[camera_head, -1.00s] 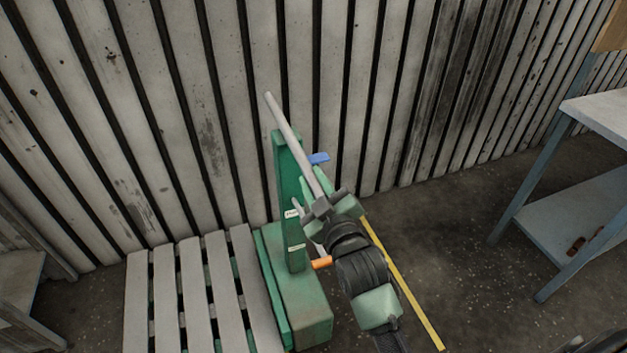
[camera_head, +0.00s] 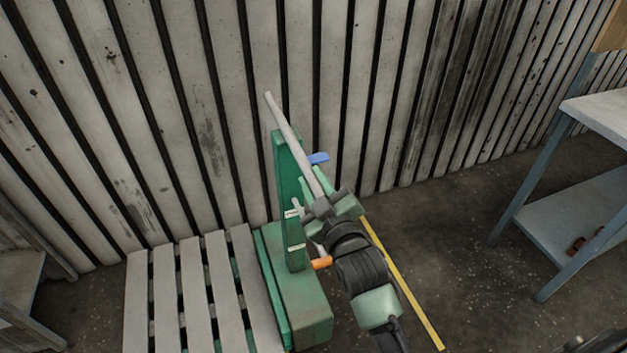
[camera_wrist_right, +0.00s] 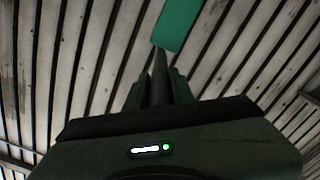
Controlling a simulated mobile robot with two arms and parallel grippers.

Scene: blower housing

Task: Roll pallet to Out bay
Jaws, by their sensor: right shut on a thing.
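A slatted wooden pallet (camera_head: 196,295) stands at the lower left in the head view, next to the green base of a pallet truck (camera_head: 300,305). A green upright mast (camera_head: 288,190) rises from the truck. A long grey handle bar (camera_head: 288,133) slants across its top. My right gripper (camera_head: 322,190) is shut on this bar, to the right of the mast. In the right wrist view the bar (camera_wrist_right: 160,80) runs between my fingers, with a green part (camera_wrist_right: 178,25) beyond. My left gripper is not in view. No Out bay marking can be made out.
A yellow line (camera_head: 400,280) runs along the floor to the right of the truck. A grey-blue table (camera_head: 575,200) stands at the right. A plank wall (camera_head: 400,80) closes the back. The floor (camera_head: 470,240) between truck and table is clear.

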